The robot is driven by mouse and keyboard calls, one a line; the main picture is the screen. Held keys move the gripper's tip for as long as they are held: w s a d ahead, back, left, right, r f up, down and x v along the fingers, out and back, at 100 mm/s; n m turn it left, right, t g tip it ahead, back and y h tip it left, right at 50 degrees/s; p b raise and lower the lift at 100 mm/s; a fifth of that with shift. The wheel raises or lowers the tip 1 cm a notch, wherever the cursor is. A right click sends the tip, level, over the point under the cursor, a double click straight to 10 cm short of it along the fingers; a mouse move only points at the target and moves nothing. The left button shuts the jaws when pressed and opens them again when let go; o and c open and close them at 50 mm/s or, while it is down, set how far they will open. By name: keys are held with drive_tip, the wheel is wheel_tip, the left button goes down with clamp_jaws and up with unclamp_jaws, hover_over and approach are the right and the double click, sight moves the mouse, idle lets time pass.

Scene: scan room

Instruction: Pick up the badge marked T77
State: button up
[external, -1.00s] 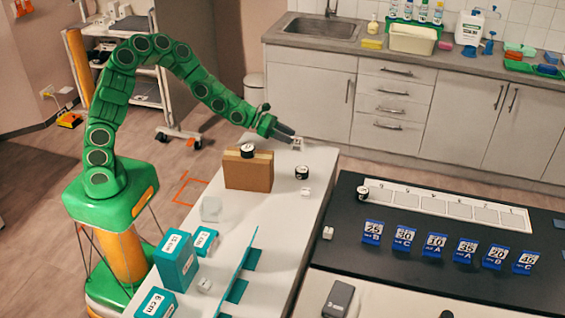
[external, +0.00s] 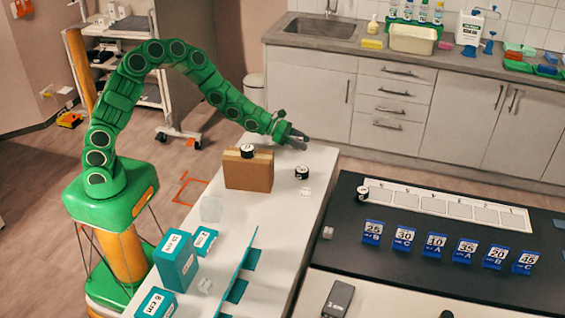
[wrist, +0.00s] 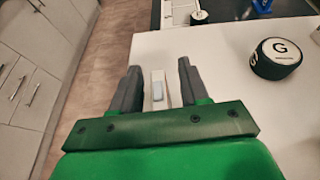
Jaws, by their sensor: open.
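My gripper (external: 299,141) is over the far end of the white table, fingers pointing right and down. In the wrist view my gripper (wrist: 159,68) is open, with a small white block (wrist: 157,77) with a blue-grey patch between its fingers. They do not visibly close on it. No T77 marking is readable, so I cannot tell whether this is the badge. In the external view the gripper hides that spot. Other small white blocks (external: 305,192) lie nearer on the table, their markings unreadable.
A black-and-white disc marked G (wrist: 276,58) stands to the right in the wrist view. A brown box (external: 248,174) with a disc (external: 247,151) on top stands nearby. Teal boxes (external: 176,262) fill the table's near end. A black bench (external: 440,278) with blue number cards is right.

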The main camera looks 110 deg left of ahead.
sight(301, 138)
clamp_jaws()
drive_tip(key=shift+r, duration=1.45)
drive_tip(key=shift+s+r, duration=0.15)
drive_tip(key=shift+r, duration=0.2)
drive_tip(key=s+d+r, duration=0.6)
drive_tip(key=s+r, duration=0.3)
drive_tip(key=s, duration=0.3)
drive_tip(key=shift+d+r, duration=0.25)
drive_tip(key=shift+d, duration=0.1)
